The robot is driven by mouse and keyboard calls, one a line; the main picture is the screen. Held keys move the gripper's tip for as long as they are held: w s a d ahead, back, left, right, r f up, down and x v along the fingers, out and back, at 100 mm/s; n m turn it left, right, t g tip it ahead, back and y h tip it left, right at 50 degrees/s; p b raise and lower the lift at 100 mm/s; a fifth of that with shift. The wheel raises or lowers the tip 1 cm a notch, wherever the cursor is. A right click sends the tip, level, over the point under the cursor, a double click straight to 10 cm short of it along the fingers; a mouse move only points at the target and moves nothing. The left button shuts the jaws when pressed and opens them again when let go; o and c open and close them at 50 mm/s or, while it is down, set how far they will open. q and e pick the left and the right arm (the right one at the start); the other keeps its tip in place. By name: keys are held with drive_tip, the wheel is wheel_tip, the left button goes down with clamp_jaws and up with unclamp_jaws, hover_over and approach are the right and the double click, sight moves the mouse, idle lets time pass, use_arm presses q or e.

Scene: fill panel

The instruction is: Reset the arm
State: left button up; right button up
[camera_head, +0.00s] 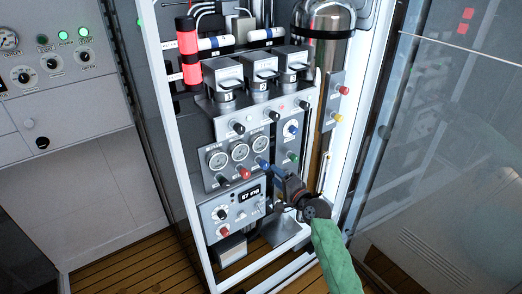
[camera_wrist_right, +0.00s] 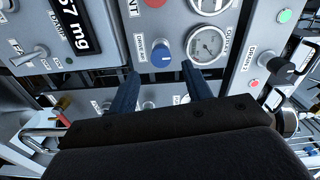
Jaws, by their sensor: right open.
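My right gripper (camera_head: 272,170) is in front of the fill panel (camera_head: 208,183), at the lower right of its gauges. In the wrist view its two blue fingers (camera_wrist_right: 162,76) are apart, with nothing held between them. A blue knob (camera_wrist_right: 161,53) shows just beyond the fingertips, roughly centred between them. I cannot tell whether the fingers touch it. My right arm, with a green sleeve, comes in from the lower right in the head view. My left gripper is not in view.
A round gauge (camera_wrist_right: 206,46) sits right of the blue knob, and a mg display (camera_wrist_right: 75,25) is at the upper left. A white frame (camera_head: 172,150) edges the cabinet. A glass panel (camera_head: 450,150) stands at right. A grey control console (camera_head: 60,75) stands at left.

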idle(0.6)
drive_tip(key=d+f+n+g+h, duration=0.25)
drive_tip(key=f+n, duration=0.25)
drive_tip(key=f, duration=0.5)
drive_tip(key=d+f+n+g+h, duration=0.25)
drive_tip(key=f+n, duration=0.25)
drive_tip(key=f, duration=0.4)
drive_tip(key=s+d+f+n+g+h, duration=0.1)
drive_tip(key=s+d+f+h, duration=0.15)
drive_tip(key=s+f, duration=0.5)
drive_tip(key=s+d+f+g+h, duration=0.1)
drive_tip(key=s+d+f+g, duration=0.2)
drive_tip(key=f, duration=0.7)
drive_tip(key=s+d+f+g, duration=0.1)
drive_tip(key=s+f, duration=0.6)
drive_tip(key=s, duration=0.6)
drive_tip(key=s+d+f+g+h, duration=0.1)
drive_tip(key=s+f, duration=0.6)
drive_tip(key=s, duration=0.6)
drive_tip(key=s+d+f+g, duration=0.1)
drive_tip(key=s+f+g, duration=0.1)
drive_tip(key=s+f, duration=0.5)
drive_tip(key=s, duration=0.6)
drive_tip(key=shift+d+f, duration=0.25)
drive_tip(key=shift+d, duration=0.1)
drive_tip(key=shift+h, duration=0.25)
